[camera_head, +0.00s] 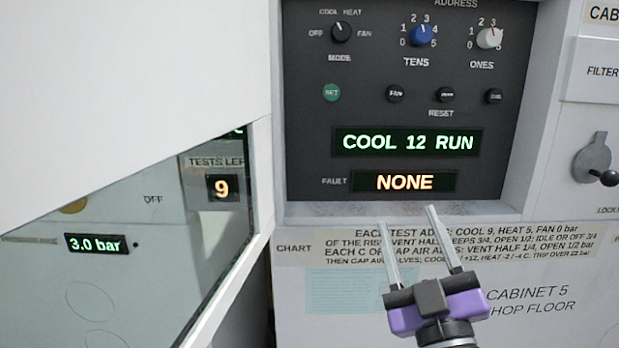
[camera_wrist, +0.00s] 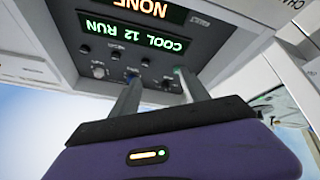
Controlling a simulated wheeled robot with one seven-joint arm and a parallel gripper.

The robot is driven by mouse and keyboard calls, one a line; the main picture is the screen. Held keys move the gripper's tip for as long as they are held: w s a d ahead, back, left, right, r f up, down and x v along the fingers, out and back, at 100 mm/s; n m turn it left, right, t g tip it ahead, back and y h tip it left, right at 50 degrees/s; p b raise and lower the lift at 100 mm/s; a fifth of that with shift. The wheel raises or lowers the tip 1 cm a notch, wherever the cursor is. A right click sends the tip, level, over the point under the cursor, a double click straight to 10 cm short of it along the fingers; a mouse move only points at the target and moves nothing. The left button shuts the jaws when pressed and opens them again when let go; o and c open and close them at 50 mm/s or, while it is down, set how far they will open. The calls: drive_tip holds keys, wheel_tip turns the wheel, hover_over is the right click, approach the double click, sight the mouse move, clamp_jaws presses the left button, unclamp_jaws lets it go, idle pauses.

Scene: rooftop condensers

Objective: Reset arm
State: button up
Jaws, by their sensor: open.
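My gripper (camera_head: 442,242) is purple and black with two long thin metal fingers. It is open and empty, in front of the chart label just below the dark control panel (camera_head: 300,120). The fingers stand apart and hold nothing; in the wrist view my gripper (camera_wrist: 157,82) points toward the panel, which appears upside down. The main display (camera_head: 408,142) reads COOL 12 RUN. The fault display (camera_head: 404,182) reads NONE. Above are a mode knob (camera_head: 341,32), a blue tens knob (camera_head: 421,35), a white ones knob (camera_head: 489,38), a green SET button (camera_head: 331,92) and several black buttons.
An open white door or panel (camera_head: 110,90) fills the left. Behind glass, one display (camera_head: 94,244) reads 3.0 bar and another (camera_head: 222,188) reads 9. A grey rotary latch (camera_head: 592,158) with a black knob juts out at right. The panel sits recessed above a ledge (camera_head: 330,211).

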drive_tip(key=s+d+f+m+g, duration=0.2)
drive_tip(key=s+f+g, duration=0.1)
drive_tip(key=s+f, duration=0.7)
drive_tip(key=s+d+f+m+g+h, duration=0.1)
drive_tip(key=s+d+f+m+g, duration=0.1)
drive_tip(key=s+f, duration=0.8)
drive_tip(key=s+d+f+m+g+h, duration=0.1)
drive_tip(key=s+f+m+g, duration=0.2)
drive_tip(key=s+f, duration=0.7)
drive_tip(key=s+g, duration=0.1)
drive_tip(key=s, duration=0.6)
drive_tip(key=shift+s+d+f, duration=0.3)
drive_tip(key=shift+s+d, duration=0.05)
drive_tip(key=shift+d, duration=0.05)
drive_tip(key=shift+s+r, duration=0.4)
drive_tip(key=shift+s, duration=0.2)
